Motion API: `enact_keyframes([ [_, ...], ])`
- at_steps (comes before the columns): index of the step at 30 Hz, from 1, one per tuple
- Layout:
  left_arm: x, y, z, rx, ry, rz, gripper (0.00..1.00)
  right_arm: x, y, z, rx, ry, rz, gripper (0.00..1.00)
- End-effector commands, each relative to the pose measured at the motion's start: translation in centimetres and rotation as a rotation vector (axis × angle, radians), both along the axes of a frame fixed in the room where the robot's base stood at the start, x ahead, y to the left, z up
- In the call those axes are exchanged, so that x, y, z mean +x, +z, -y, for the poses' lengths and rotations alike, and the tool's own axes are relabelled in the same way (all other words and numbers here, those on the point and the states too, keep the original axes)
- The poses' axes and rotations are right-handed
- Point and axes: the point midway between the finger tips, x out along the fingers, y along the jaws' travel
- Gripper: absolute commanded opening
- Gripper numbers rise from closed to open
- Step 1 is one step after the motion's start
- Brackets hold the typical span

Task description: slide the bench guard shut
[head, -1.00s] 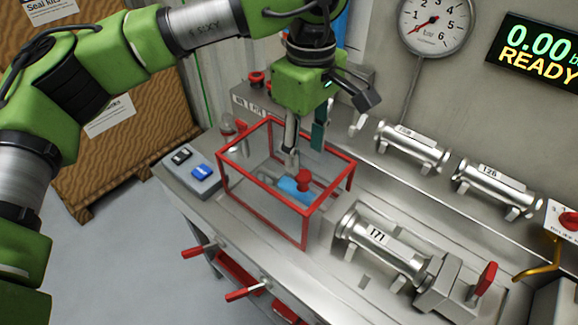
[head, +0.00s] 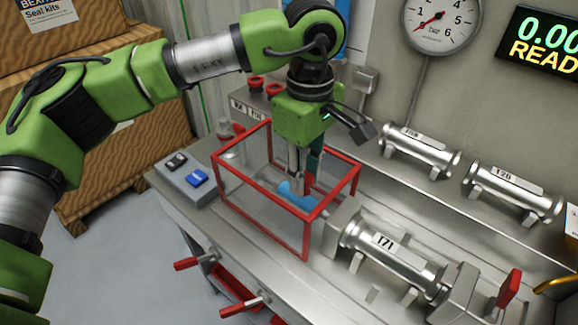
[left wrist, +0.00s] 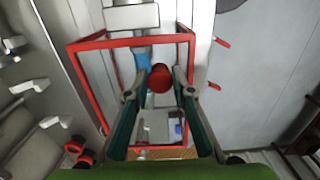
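The bench guard (head: 262,197) is a clear box with a red frame on the metal bench. A blue part (head: 297,196) shows inside it. My left gripper (head: 304,178) points down at the guard. In the left wrist view, a red knob (left wrist: 160,78) sits between the two fingertips of my left gripper (left wrist: 160,92). The fingers look spread on either side of it, and I cannot tell if they touch it. My right gripper is not in view.
A cylinder marked 171 (head: 388,250) lies in a fixture right of the guard. Two more cylinders (head: 420,150) (head: 512,190) rest behind. A button box (head: 186,176) stands left of the guard. Red-handled levers (head: 240,306) stick out from the bench front.

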Motion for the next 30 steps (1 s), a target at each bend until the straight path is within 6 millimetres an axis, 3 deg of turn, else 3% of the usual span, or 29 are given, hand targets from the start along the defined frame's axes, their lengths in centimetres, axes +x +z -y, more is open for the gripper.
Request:
enact_keyframes([
  [8, -0.2, -0.1, 0.2, 0.001, -0.001, -0.001, 0.11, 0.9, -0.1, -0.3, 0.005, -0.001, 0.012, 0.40],
  [21, -1.9, -0.2, 2.6, 0.001, -0.003, -0.001, 0.11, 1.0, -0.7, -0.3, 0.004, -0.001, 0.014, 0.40],
  [30, -2.1, -0.1, 2.8, 0.001, 0.000, -0.002, 0.11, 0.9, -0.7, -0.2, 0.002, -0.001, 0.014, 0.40],
])
